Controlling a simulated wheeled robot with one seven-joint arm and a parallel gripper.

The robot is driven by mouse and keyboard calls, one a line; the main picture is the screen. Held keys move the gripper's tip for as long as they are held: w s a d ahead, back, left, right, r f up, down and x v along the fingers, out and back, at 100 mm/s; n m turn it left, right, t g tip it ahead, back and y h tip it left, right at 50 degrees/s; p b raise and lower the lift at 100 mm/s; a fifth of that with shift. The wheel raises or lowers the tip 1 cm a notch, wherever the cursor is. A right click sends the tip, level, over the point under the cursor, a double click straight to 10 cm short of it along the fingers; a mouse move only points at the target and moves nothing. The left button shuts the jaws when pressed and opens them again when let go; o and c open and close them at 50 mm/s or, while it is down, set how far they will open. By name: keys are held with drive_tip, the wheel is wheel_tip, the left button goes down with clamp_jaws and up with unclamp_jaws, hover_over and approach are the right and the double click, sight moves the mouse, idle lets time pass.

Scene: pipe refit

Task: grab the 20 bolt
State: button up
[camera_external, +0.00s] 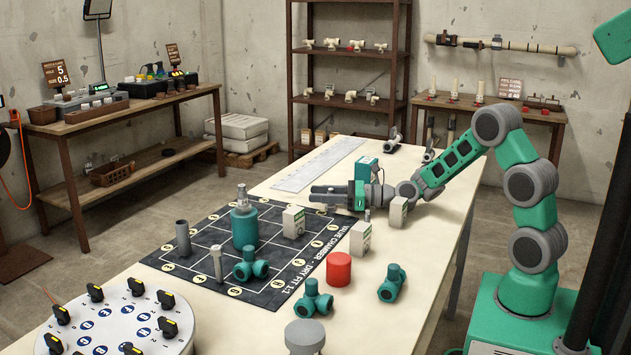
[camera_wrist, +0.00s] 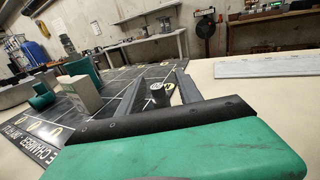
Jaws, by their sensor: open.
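No thing in view carries a legible 20, so I cannot tell which one is the 20 bolt. A grey bolt-like piece with a wide head (camera_external: 217,262) stands upright on the black gridded mat (camera_external: 190,285). A silver threaded piece (camera_external: 242,193) stands on top of a teal cylinder (camera_external: 244,228). My gripper (camera_external: 318,193) lies low and level over the table near the mat's far right corner, pointing left. In the wrist view its two grey fingers (camera_wrist: 157,92) are apart. A small dark and white patch shows between them; I cannot tell what it is.
White labelled blocks (camera_external: 293,222) (camera_external: 360,238) stand near my gripper. A dark tube (camera_external: 183,239), teal fittings (camera_external: 312,298) and a red cylinder (camera_external: 339,270) stand farther forward.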

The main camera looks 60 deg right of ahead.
drive_tip(key=shift+c, duration=0.2)
clamp_jaws()
idle(0.4)
